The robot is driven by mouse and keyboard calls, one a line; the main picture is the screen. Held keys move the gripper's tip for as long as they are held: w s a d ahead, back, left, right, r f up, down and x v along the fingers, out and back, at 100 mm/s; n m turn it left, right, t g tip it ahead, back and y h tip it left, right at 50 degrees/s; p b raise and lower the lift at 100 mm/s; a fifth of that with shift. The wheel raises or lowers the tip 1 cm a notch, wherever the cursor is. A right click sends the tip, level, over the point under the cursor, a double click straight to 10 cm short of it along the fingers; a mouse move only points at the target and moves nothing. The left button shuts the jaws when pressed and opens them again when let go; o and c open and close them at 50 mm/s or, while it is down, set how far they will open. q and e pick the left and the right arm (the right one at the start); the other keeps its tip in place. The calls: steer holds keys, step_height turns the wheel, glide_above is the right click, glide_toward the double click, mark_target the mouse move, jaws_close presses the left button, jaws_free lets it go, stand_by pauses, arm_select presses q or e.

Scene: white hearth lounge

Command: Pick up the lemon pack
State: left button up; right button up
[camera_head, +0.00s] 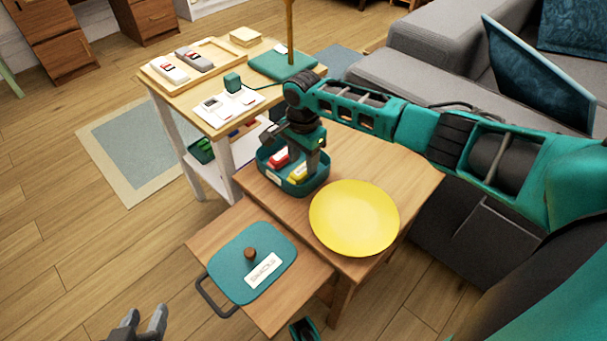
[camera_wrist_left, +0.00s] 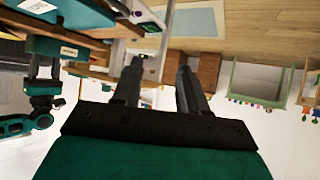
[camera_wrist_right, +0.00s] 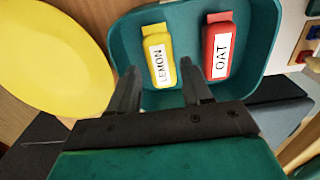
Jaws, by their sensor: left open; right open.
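The lemon pack (camera_wrist_right: 157,55) is a yellow packet with a white LEMON label. It lies in a teal box (camera_wrist_right: 262,40) beside a red OAT pack (camera_wrist_right: 219,50). In the head view the lemon pack (camera_head: 299,173) shows partly behind my right gripper (camera_head: 298,160). My right gripper (camera_wrist_right: 159,75) is open over the box, pointing down, with the lemon pack in view between its fingertips. Whether a finger touches the pack I cannot tell. My left gripper (camera_head: 140,322) is open and empty low at the left; its fingers also show in the left wrist view (camera_wrist_left: 160,66).
A yellow plate (camera_head: 354,217) stands next to the box on the wooden table. A teal lid (camera_head: 240,262) with a knob and label lies on the pulled-out drawer (camera_head: 205,244). Behind is a shelf table with a wooden tray (camera_head: 160,75) and several packs. A grey sofa (camera_head: 400,85) stands right.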

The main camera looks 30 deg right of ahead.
mark_target(304, 169)
step_height(304, 169, down, 3)
steer(key=shift+d+f+b, duration=0.1)
steer(key=shift+d+b, duration=0.05)
steer(key=shift+b, duration=0.4)
steer(key=shift+f, duration=0.1)
arm_select(q)
steer(key=shift+w+d+f, duration=0.2)
steer(key=shift+w+d, duration=0.05)
steer(key=shift+d, duration=0.15)
arm_select(e)
steer(key=c, duration=0.8)
